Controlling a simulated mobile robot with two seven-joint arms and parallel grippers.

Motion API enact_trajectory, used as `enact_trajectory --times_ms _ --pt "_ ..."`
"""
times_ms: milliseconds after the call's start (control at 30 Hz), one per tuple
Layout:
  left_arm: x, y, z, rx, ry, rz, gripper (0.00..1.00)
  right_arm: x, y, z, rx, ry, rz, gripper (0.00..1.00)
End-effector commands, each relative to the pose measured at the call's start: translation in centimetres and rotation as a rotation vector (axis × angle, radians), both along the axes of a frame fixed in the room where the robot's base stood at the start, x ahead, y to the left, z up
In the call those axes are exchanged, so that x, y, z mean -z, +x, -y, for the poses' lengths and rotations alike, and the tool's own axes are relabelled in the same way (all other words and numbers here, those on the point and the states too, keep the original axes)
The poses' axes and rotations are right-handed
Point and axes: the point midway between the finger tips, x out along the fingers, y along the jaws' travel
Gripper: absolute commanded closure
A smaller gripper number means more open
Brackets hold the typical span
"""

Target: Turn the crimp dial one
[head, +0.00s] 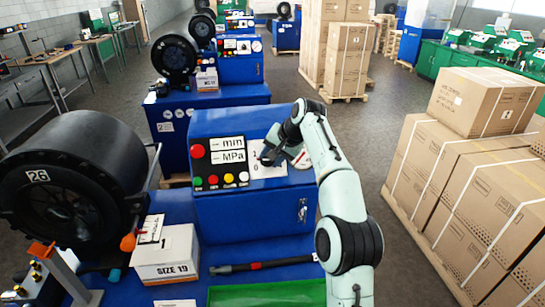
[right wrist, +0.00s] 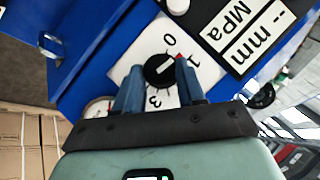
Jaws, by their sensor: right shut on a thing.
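The crimp dial (right wrist: 158,70) is a round black knob with a white bar on a white plate (right wrist: 140,45). Numerals 0 and 3 show around it, with a small red mark near its upper right. The bar points toward that mark in the right wrist view. My right gripper (right wrist: 160,88) has one finger on each side of the knob and is shut on it. In the head view the right gripper (head: 268,157) is at the plate (head: 268,172) on the blue crimper (head: 225,122), hiding most of the dial. My left gripper is not in view.
A panel (head: 221,163) reading mm and MPa, with coloured buttons, is left of the dial. A large black hose reel (head: 100,145) and a SIZE 19 box (head: 165,262) stand at left. Stacked cartons (head: 435,165) stand at right. Floor (head: 365,120) between is clear.

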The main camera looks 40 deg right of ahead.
Motion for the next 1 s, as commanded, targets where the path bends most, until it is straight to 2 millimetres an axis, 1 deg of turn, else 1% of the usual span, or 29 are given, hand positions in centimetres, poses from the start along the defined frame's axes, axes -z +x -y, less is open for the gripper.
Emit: enact_trajectory --times_ms 300,833,867,900,933,1000 --pt "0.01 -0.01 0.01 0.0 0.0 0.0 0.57 0.06 0.1 -0.16 -0.066 -0.083 -0.051 0.92" --pt "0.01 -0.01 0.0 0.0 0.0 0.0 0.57 0.1 0.09 -0.17 -0.079 -0.098 -0.061 0.92" --pt "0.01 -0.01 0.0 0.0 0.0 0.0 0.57 0.11 0.08 -0.18 -0.079 -0.098 -0.061 0.55" --pt "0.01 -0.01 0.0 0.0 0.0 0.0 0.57 0.11 0.08 -0.17 -0.078 -0.097 -0.061 0.42" --pt "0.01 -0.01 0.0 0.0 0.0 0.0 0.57 0.1 0.08 -0.17 -0.078 -0.097 -0.061 0.36" --pt "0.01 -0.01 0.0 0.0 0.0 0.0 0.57 0.07 0.09 -0.16 -0.078 -0.097 -0.059 0.36"
